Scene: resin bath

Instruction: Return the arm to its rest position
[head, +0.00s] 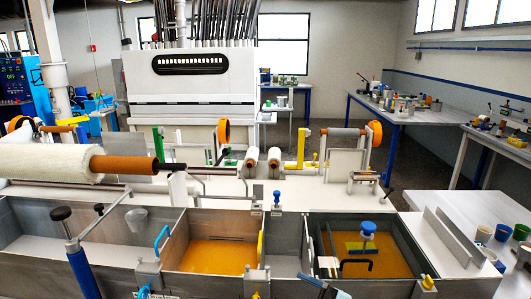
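A dark part with a pale blue end (325,288) shows at the bottom edge, cut off by the frame. No gripper is seen holding anything.
Amber resin lies in the middle bath (212,257) and the right bath (390,240). A blue post with a black knob (76,255) rises at front left. A white roll (45,163) lies behind. Cups (502,232) and metal angles (455,238) stand on the right table.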

